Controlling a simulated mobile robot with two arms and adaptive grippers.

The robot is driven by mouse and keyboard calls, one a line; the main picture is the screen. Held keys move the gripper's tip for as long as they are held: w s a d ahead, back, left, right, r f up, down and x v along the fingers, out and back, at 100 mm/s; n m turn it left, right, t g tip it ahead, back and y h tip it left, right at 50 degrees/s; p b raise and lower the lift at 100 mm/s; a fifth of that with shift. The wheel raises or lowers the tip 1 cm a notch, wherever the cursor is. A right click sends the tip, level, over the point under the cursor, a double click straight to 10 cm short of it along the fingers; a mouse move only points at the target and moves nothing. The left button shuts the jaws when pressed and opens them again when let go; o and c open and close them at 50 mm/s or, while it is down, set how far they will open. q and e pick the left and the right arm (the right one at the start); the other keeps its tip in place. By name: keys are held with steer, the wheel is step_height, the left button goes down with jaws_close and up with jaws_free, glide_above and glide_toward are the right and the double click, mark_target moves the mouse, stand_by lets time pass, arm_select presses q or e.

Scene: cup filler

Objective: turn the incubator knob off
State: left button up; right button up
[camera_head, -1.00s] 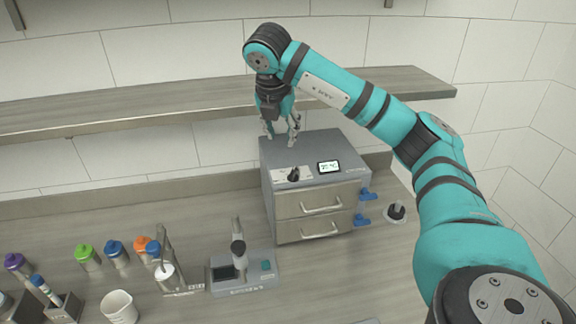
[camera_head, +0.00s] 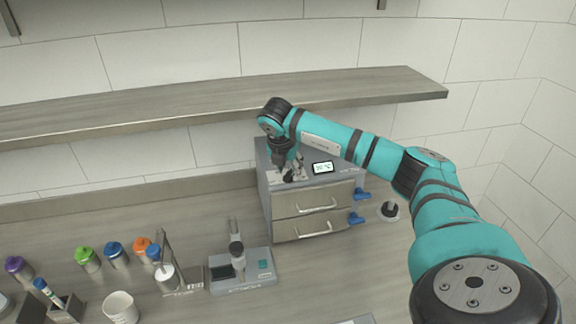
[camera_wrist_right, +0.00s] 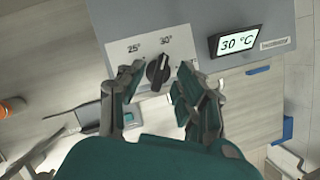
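The incubator (camera_head: 312,207) is a grey box with two drawers on the counter, under the wall shelf. Its black knob (camera_wrist_right: 157,74) sits on a white plate with 25° and 30° marks; its white pointer leans toward 30°. The display (camera_wrist_right: 240,41) reads 30 °C and also shows in the head view (camera_head: 322,167). My right gripper (camera_head: 288,174) points down over the knob. In the wrist view my right gripper (camera_wrist_right: 155,88) is open, with one finger on each side of the knob and gaps visible. I cannot tell its exact height. My left gripper is not in view.
The shelf (camera_head: 200,102) runs above and behind the incubator. Blue handles (camera_head: 361,194) stick out at its right side. A grey device (camera_head: 241,272) stands to its front left, with several colour-capped bottles (camera_head: 88,258) and a white cup (camera_head: 120,307) further left.

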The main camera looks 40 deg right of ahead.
steer(key=shift+w+d+f, duration=0.1)
steer(key=shift+d+f, duration=0.15)
steer(key=shift+f, duration=0.45)
jaws_close()
